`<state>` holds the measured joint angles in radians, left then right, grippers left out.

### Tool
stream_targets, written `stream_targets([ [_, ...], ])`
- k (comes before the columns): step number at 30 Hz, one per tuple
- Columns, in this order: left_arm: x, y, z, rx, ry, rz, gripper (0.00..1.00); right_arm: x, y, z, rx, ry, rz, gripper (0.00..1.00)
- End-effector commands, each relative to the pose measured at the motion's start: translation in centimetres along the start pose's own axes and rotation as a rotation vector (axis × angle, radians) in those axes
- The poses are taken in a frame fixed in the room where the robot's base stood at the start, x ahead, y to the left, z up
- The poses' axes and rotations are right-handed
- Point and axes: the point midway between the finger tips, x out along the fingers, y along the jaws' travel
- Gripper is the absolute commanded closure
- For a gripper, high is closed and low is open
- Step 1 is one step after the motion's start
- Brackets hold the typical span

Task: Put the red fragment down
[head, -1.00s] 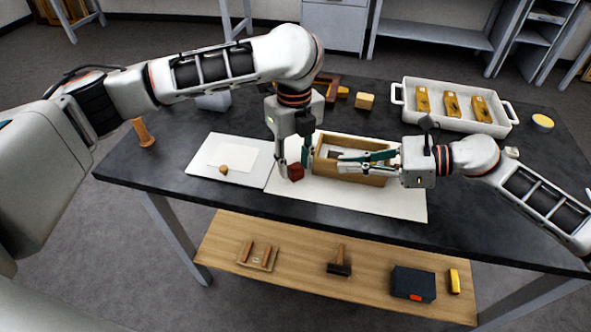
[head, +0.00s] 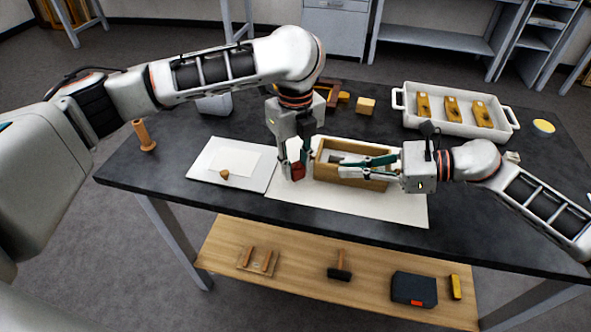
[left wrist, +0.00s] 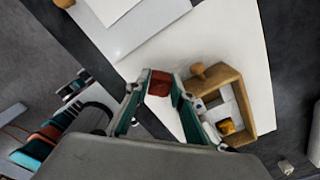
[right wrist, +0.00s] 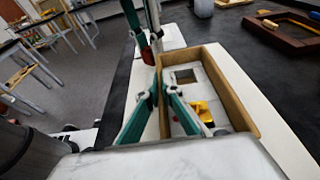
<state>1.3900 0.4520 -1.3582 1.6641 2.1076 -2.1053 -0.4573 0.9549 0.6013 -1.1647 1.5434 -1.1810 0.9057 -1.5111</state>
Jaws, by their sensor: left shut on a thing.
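The red fragment (head: 298,173) is a small dark red block. My left gripper (head: 296,168) is shut on it, just left of the wooden box (head: 352,177); the left wrist view shows the fragment (left wrist: 160,84) between the teal fingers. It is low over the cream mat (head: 395,205); I cannot tell whether it touches it. My right gripper (head: 343,162) is at the box. In the right wrist view its fingertips (right wrist: 162,90) lie close together by one box wall, with a small gap; whether they grip the wall is unclear.
A wooden peg (head: 144,136) stands at the far left. A white tray (head: 455,120) with several yellow-brown pieces is at the back right. The mat's front is clear.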

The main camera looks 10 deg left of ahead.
Motion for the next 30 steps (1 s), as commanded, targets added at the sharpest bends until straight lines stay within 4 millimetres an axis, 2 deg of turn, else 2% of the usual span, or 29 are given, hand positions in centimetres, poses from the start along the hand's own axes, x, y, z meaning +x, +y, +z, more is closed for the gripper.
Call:
stream_targets([
  [1, -1.2, -0.1, 0.1, 0.001, -0.005, -0.003, 0.96, 0.0, 0.0, 0.0, -0.001, 0.000, 0.000, 1.00],
  [6, -4.6, -0.1, 0.1, 0.000, -0.005, -0.003, 0.96, 0.0, 0.0, 0.0, -0.001, 0.000, 0.000, 1.00],
  [12, -7.3, 0.0, 0.0, 0.000, -0.002, -0.001, 0.96, 0.0, 0.0, 0.0, -0.001, 0.000, 0.000, 1.00],
  [17, -8.1, 0.0, 0.0, 0.001, 0.000, 0.001, 0.96, 0.0, 0.0, 0.0, -0.001, 0.000, 0.000, 1.00],
  [24, -8.2, -0.1, -0.1, -0.013, 0.000, 0.001, 0.96, 0.0, 0.0, 0.0, -0.001, 0.000, 0.000, 1.00],
  [30, -8.3, -1.0, -0.3, -0.206, 0.002, 0.003, 0.96, 0.0, 0.0, 0.0, -0.001, 0.000, 0.000, 1.00],
])
